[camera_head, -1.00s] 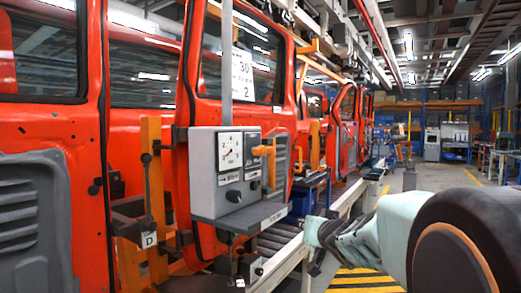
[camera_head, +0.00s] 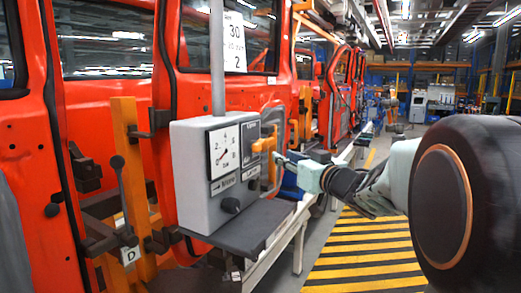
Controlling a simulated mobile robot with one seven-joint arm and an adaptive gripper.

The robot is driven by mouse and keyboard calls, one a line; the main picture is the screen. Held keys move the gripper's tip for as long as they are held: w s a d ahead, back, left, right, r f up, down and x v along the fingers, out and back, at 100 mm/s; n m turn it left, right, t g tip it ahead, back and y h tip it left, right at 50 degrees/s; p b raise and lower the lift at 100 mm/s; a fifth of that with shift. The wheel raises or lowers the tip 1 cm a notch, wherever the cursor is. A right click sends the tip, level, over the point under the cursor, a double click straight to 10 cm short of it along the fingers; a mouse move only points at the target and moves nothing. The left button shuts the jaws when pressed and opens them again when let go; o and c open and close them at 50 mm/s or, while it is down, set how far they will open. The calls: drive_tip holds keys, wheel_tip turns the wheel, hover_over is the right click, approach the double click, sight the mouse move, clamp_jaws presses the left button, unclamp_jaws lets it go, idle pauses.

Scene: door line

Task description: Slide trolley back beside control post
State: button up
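The control post is a grey box (camera_head: 208,180) with a white dial, a black knob and an orange handle (camera_head: 264,146) on its right side. A grey shelf (camera_head: 240,232) juts out below it. My gripper (camera_head: 279,159) reaches in from the right, its tip at or just beside the orange handle. I cannot tell whether it touches the handle, and its fingers are too small to read. No trolley can be picked out for certain; an orange upright (camera_head: 132,165) with a black lever and a "D" tag (camera_head: 130,255) stands left of the box.
Red vehicle doors (camera_head: 110,120) line the left side close behind the post. A pale rail (camera_head: 283,237) runs back along the line. Yellow-black striped floor (camera_head: 370,250) lies clear at the right. A sign (camera_head: 234,42) hangs above the box.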

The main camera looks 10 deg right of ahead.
drive_tip(key=x, duration=0.7)
drive_tip(key=shift+w+a+f+p, duration=0.1)
drive_tip(key=shift+w+p, duration=0.2)
drive_tip(key=shift+p, duration=0.05)
clamp_jaws()
